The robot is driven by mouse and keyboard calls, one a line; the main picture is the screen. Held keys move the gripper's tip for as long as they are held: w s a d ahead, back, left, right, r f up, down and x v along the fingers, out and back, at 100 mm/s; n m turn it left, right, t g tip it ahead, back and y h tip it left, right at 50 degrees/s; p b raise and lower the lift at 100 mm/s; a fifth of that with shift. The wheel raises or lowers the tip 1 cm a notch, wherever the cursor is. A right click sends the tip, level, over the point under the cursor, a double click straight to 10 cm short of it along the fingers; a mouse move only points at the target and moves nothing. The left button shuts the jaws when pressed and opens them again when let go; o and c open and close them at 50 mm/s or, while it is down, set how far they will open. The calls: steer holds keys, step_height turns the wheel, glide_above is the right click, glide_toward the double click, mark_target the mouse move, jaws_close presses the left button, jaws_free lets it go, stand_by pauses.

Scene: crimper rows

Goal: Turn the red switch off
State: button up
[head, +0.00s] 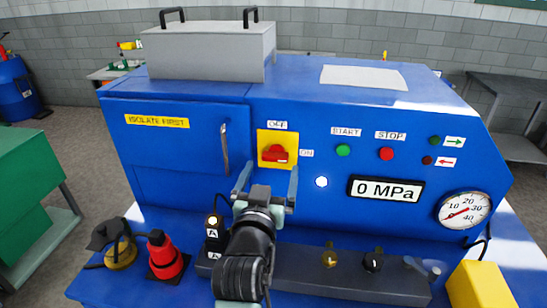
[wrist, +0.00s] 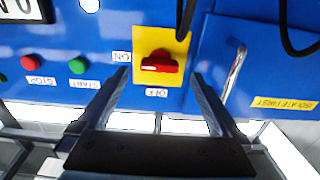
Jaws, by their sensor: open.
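The red switch (head: 275,153) sits on a yellow plate (head: 290,136) on the blue machine's front panel. Its handle lies about level, with the OFF label (head: 277,125) above the plate and the ON label (head: 306,153) to its right. In the wrist view the panel appears upside down, and the red switch (wrist: 160,65) is near the top middle. My gripper (head: 266,178) is open and empty in front of the panel, just below the switch in the head view. In the wrist view the fingers of my gripper (wrist: 161,78) stand wide apart on either side of the switch. I cannot tell whether they touch the panel.
A door handle (head: 225,149) stands out left of the switch. Green START (head: 343,150) and red STOP (head: 386,154) buttons lie to the right, above a display (head: 386,189) reading 0 MPa. A dark cable crosses the wrist view near the yellow plate.

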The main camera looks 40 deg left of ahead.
mark_target(275, 160)
steer(key=shift+p+x, duration=0.3)
steer(key=shift+x, duration=1.35)
steer(key=c, duration=1.4)
